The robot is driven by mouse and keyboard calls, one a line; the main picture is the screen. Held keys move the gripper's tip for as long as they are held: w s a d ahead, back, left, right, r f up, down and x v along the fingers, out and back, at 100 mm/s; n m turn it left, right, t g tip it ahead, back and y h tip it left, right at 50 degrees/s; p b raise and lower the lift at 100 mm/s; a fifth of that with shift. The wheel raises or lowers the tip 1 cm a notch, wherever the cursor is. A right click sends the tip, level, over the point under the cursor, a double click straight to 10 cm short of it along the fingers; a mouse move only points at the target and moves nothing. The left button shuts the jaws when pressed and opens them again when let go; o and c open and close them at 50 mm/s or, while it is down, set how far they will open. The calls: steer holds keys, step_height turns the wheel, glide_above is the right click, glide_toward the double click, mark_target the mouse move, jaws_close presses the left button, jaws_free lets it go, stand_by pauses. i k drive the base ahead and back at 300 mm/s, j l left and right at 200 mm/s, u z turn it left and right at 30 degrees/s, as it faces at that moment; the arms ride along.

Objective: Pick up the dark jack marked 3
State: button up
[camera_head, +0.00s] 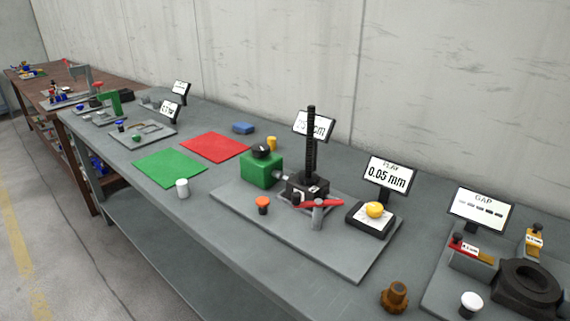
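A dark jack (307,186) with a tall black threaded screw stands upright on a grey plate (340,258) on the bench. It bears a small white label, but I cannot read a 3 on it. A red lever or handle (322,204) crosses in front of its base, over a grey cylinder (318,219). A green block (261,171) with a black knob is close at its left. The screw partly hides a display behind it. No other dark jack with a tall screw is clear to me. My gripper is not in view.
A black pad with a yellow dome (375,210) stands right of the jack, before a 0.05 mm display (388,176). An orange-topped button (262,203) stands at the left. Green (170,167) and red mats lie farther left. A brown knurled part (395,297) is near the front.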

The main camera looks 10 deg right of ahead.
mark_target(311, 186)
steer(key=i+j, duration=0.1)
steer(key=j, duration=0.25)
steer(key=i+j, duration=0.1)
steer(key=j, duration=0.25)
steer(key=i+j, duration=0.1)
steer(key=j, duration=0.25)
steer(key=i+j, duration=0.1)
steer(key=j, duration=0.25)
steer(key=j+z, duration=0.2)
steer(key=z, duration=0.3)
steer(key=j+z, duration=0.2)
steer(key=z, duration=1.15)
steer(key=i, duration=1.05)
